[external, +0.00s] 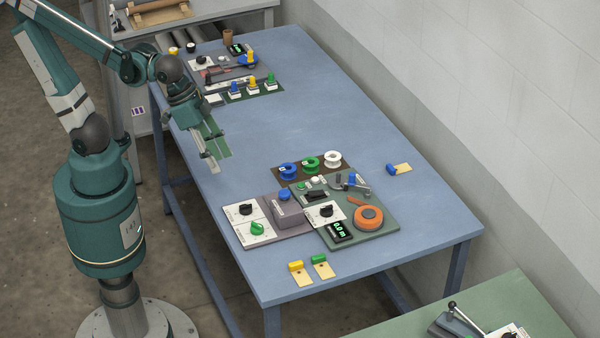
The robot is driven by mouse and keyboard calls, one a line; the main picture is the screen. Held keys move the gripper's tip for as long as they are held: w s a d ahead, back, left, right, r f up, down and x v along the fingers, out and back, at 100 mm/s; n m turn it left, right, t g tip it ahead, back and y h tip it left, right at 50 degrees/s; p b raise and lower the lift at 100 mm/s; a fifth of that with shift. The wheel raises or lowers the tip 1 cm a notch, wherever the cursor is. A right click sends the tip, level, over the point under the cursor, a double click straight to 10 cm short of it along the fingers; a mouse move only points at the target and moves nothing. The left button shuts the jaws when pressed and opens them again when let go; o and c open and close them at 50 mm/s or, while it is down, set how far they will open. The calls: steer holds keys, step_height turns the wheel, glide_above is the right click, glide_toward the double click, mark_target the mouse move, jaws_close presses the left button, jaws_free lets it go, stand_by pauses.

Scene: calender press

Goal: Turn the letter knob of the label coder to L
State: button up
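A grey unit (287,215) with two white dial plates stands at the near left of the blue table and looks like the label coder. One plate carries a black knob (245,209), the other a green knob (257,228). Their letters are too small to read, so I cannot tell which is the letter knob or where it points. My gripper (215,160) hangs over the table's left edge, beyond and to the left of the unit, clear of both knobs. Nothing shows in it, and the gap between its fingers is unclear.
Right of the unit is a green board (382,237) with an orange disc (368,217), display and black knob. Behind it are blue, green and white spools (332,159). Small tags (299,274) lie in front. Another station (240,77) is at the far end; mid-table is clear.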

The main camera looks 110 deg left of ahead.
mark_target(246, 208)
steer(key=w+a+f+n+g, duration=0.1)
steer(key=a+f+n, duration=0.1)
steer(key=f, duration=0.2)
steer(key=w+a+f+n+g+p, duration=0.1)
steer(key=w+a+f+n+g, duration=0.1)
steer(key=f, duration=0.3)
steer(key=w+a+f+n+g, duration=0.1)
steer(key=a+f+n+g, duration=0.1)
steer(key=a+f, duration=0.2)
steer(key=shift+w+f, duration=0.15)
steer(key=shift+f, duration=0.15)
steer(key=shift+f, duration=0.2)
stand_by(0.4)
steer(key=shift+f+b, duration=0.35)
steer(key=shift+f, duration=3.35)
steer(key=shift+c, duration=0.7)
steer(key=c, duration=0.8)
